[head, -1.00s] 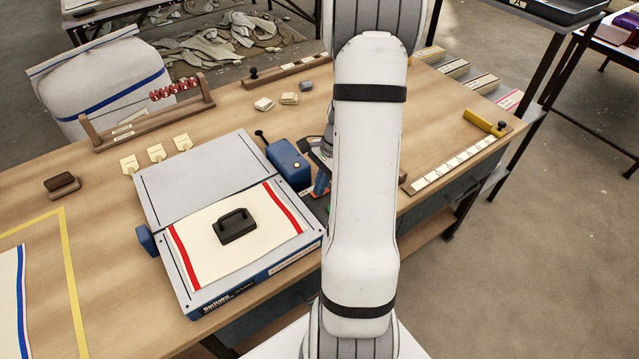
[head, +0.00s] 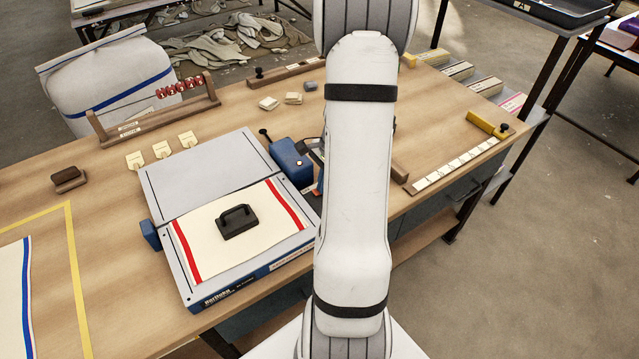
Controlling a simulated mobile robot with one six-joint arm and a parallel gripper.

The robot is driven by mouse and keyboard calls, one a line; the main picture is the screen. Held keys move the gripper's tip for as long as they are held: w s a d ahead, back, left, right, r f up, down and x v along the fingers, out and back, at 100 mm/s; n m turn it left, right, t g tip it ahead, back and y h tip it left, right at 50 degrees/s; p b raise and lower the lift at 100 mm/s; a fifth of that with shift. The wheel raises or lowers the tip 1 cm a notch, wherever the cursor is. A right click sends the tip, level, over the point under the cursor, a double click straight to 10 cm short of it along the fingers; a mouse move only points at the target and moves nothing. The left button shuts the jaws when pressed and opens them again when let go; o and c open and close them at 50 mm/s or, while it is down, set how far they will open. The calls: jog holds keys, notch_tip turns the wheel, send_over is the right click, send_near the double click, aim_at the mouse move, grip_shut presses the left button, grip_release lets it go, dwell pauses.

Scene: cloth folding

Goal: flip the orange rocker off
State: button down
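The orange rocker is not clearly visible; my white arm stands in front of that part of the bench, right of the folding press. The press (head: 200,177) has a grey plate at the back. A cream cloth (head: 190,245) with red stripes lies on its front half, under a black handled block (head: 238,222). A blue box (head: 290,160) with a black-knobbed lever stands at the press's right back corner. A narrow strip of dark and blue parts shows between this box and my arm. My gripper is hidden behind the arm, so its fingers cannot be seen.
The wooden bench (head: 110,215) also bears a red-beaded counter rack (head: 180,88), a brown brush-like block (head: 68,178), several cream tags and a marked strip with a yellow stop (head: 485,124). A white sack (head: 105,80) stands behind.

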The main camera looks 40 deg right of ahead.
jog(key=shift+s+d+f, duration=0.15)
jog(key=shift+s+f, duration=0.1)
jog(key=shift+f, duration=0.1)
jog(key=d+p+v, duration=0.1)
jog(key=p+v, duration=0.1)
jog(key=v, duration=1.2)
jog(key=shift+w+d, duration=0.15)
jog(key=shift+d, duration=0.2)
jog(key=shift+w+a+r+y+b, duration=0.35)
jog(key=shift+y+b, duration=0.35)
jog(key=shift+b, duration=0.5)
jog(key=shift+f, duration=0.1)
